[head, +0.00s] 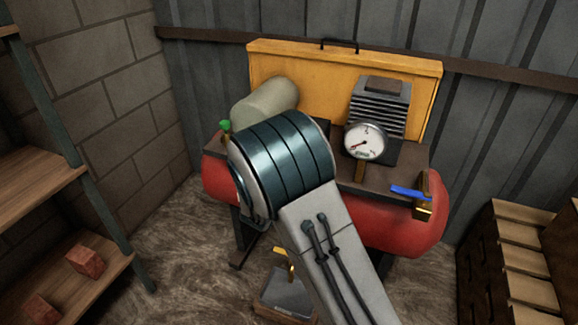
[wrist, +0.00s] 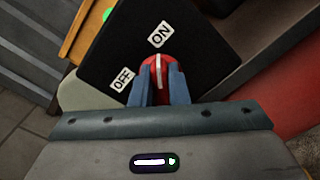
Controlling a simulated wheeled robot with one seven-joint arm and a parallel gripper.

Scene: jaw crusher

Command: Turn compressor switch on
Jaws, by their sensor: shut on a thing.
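The compressor has a red tank (head: 400,225) and stands against the back wall in the head view. In the wrist view a black switch plate (wrist: 190,50) carries an OFF label (wrist: 123,79) and an ON label (wrist: 160,35). A round red switch knob (wrist: 158,65) with a white line sits below the ON label, and the line points up roughly toward it. My gripper (wrist: 158,80) has its two blue-grey fingers on either side of the knob and is shut on it. In the head view my arm hides the switch and the gripper.
A dial gauge (head: 366,141), a blue-handled valve (head: 410,192) and a green knob (head: 225,126) are on the compressor. A yellow panel (head: 310,72) stands behind. A shelf with bricks (head: 87,261) is at left, wooden pallets (head: 525,250) at right.

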